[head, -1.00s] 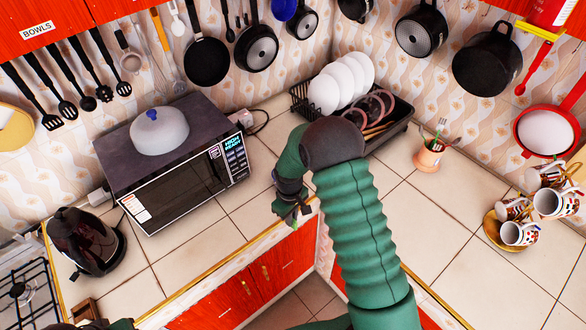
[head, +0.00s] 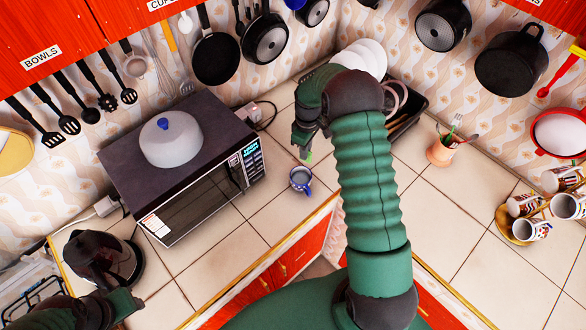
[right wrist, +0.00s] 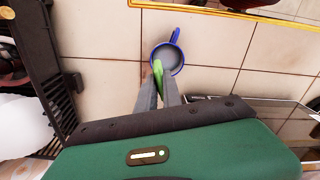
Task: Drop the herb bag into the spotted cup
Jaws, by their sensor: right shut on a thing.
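The spotted cup (head: 300,184), blue and white with a blue handle, stands upright on the tiled counter right of the microwave. It also shows from above in the right wrist view (right wrist: 171,53), with a grey inside. My right gripper (head: 305,150) is just beyond and above the cup. In the right wrist view its fingers (right wrist: 158,92) are shut on the small green herb bag (right wrist: 157,73), which overlaps the cup's near rim in the picture. Whether it touches the rim is unclear. My left gripper (head: 122,303) is at the lower left near the kettle; its fingers are unclear.
The microwave (head: 190,180) with a grey domed lid (head: 170,142) on top stands left of the cup. A black kettle (head: 100,258) is at the left. A dish rack (head: 407,122) with plates is behind my right arm. Mugs (head: 532,229) stand at the right.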

